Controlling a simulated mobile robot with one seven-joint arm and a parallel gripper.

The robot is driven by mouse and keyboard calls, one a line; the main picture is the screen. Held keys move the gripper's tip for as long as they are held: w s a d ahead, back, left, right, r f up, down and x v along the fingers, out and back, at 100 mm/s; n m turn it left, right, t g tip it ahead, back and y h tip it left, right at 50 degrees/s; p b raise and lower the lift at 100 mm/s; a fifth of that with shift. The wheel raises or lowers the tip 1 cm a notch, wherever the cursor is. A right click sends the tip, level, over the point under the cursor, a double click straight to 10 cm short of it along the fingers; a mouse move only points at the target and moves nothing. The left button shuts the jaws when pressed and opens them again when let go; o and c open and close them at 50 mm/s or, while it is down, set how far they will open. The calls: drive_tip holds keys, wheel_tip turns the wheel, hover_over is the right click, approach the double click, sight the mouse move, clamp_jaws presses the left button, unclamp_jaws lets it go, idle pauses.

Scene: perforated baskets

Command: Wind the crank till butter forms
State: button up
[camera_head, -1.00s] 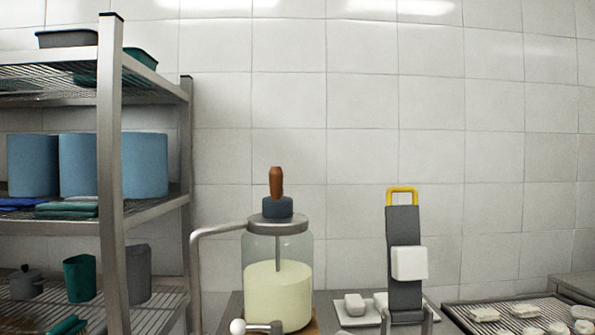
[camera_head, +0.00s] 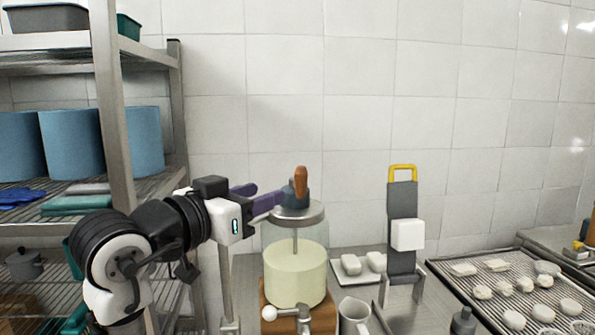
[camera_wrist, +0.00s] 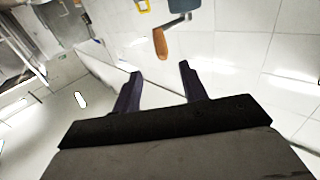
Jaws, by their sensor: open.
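A glass churn jar (camera_head: 296,270) with pale yellow liquid stands on a wooden base. Its crank has a dark hub on the lid and an upright brown wooden handle (camera_head: 301,183). My gripper (camera_head: 264,197) reaches in from the left at lid height, its two purple fingers apart and pointing at the crank. In the wrist view the fingers (camera_wrist: 158,85) are spread and empty, and the brown handle (camera_wrist: 160,43) shows beyond their tips. The gap between fingers and handle is hard to judge in the head view.
A metal shelf rack (camera_head: 116,120) with blue rolls stands at the left, close to my arm. A grey stand with a yellow handle (camera_head: 403,173) is right of the jar. A rack of white pieces (camera_head: 520,295) lies far right.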

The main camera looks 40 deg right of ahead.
sight(297, 180)
drive_tip(key=p+x, duration=0.4)
drive_tip(key=x, duration=0.7)
drive_tip(key=shift+w+d, duration=0.25)
drive_tip(key=shift+d, duration=0.1)
clamp_jaws()
